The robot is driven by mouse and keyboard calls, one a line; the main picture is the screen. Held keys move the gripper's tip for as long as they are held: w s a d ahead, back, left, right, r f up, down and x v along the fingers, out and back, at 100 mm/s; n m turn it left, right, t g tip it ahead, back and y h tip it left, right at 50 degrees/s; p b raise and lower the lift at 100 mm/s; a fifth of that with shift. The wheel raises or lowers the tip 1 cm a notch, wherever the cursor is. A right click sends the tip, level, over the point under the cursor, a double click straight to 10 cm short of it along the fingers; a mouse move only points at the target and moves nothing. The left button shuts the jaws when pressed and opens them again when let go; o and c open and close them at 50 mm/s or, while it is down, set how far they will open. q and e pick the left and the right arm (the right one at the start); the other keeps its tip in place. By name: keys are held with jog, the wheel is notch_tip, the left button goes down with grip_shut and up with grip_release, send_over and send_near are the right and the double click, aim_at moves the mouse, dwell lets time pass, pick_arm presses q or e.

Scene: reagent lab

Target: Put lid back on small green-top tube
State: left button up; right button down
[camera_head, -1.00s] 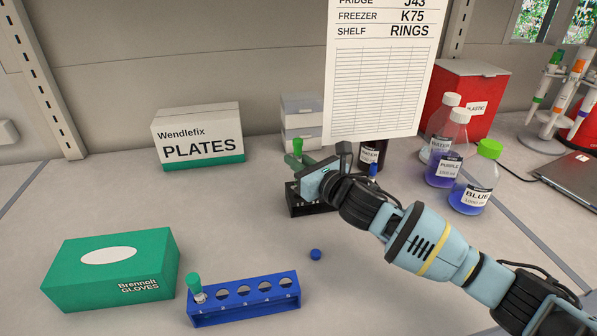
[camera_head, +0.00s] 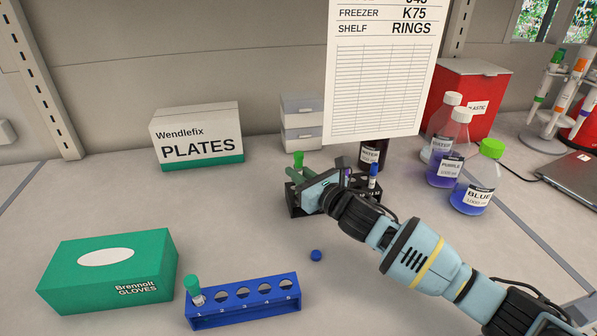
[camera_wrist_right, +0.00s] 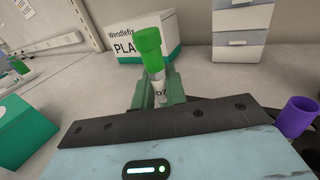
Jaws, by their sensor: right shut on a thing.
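My right gripper (camera_head: 299,176) is at the left end of a black rack (camera_head: 294,206) and partly hides it. It is shut on a tube with a bright green lid (camera_head: 298,159). In the right wrist view the lid (camera_wrist_right: 148,44) sits above the fingers, and the labelled tube (camera_wrist_right: 159,82) shows between them. The tube's lower end is hidden, so I cannot tell how far it is in the rack. My left gripper is not in view.
A small blue cap (camera_head: 316,255) lies on the bench between the racks. A blue-topped tube (camera_head: 373,174) stands in the black rack's right end. A glove box (camera_head: 150,265), a plates box (camera_head: 200,145) and bottles (camera_head: 473,190) stand around.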

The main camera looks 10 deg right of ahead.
jog(key=shift+f, duration=0.45)
jog(key=c, duration=1.4)
grip_release()
jog(key=shift+c, duration=0.2)
jog(key=shift+r, duration=0.1)
jog(key=shift+r, duration=0.8)
jog(key=v, duration=1.2)
jog(key=shift+f, duration=0.25)
